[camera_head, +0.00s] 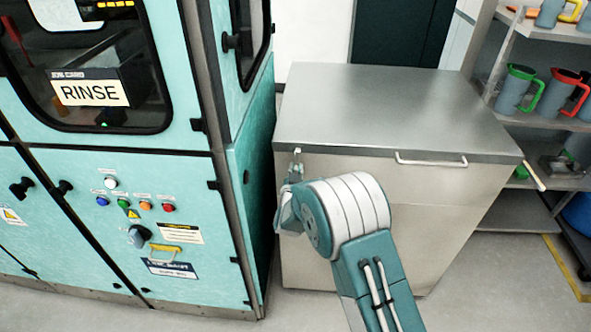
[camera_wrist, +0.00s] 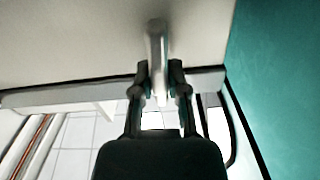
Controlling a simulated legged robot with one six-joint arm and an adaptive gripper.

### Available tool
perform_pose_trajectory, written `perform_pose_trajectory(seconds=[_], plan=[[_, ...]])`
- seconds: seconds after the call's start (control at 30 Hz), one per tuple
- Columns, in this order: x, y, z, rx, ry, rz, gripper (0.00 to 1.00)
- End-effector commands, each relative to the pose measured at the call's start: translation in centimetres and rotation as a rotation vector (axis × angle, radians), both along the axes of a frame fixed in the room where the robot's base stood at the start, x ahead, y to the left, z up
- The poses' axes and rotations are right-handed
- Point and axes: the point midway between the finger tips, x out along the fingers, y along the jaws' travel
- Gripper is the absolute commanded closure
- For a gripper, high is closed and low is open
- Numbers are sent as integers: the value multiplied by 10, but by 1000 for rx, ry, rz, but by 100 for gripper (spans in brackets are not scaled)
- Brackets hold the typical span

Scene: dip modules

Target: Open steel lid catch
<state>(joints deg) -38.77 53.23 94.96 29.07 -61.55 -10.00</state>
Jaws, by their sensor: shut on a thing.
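A steel chest (camera_head: 350,215) with a flat steel lid (camera_head: 390,105) stands in the middle of the head view, and the lid lies down on it. The small pale lid catch (camera_head: 297,154) is at the upper left of its front face. My gripper (camera_head: 291,178) is at the catch, mostly hidden behind my own arm. In the wrist view, the catch (camera_wrist: 156,45) is a light upright bar, and my gripper (camera_wrist: 159,75) has its dark fingers on both sides of its lower end, shut on it.
A teal machine with a RINSE sign (camera_head: 90,93) stands close on the left of the chest. A bar handle (camera_head: 430,161) is at the lid's front edge. Shelves with jugs (camera_head: 515,88) stand at right. Grey floor is free in front.

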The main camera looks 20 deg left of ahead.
Motion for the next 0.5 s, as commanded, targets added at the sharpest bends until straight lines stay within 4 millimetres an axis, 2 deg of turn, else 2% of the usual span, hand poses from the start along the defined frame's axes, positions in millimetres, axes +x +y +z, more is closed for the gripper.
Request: perform_pose_trajectory(seconds=[0.5], plan=[[2, -7, -3, 427, 103, 1, 100]])
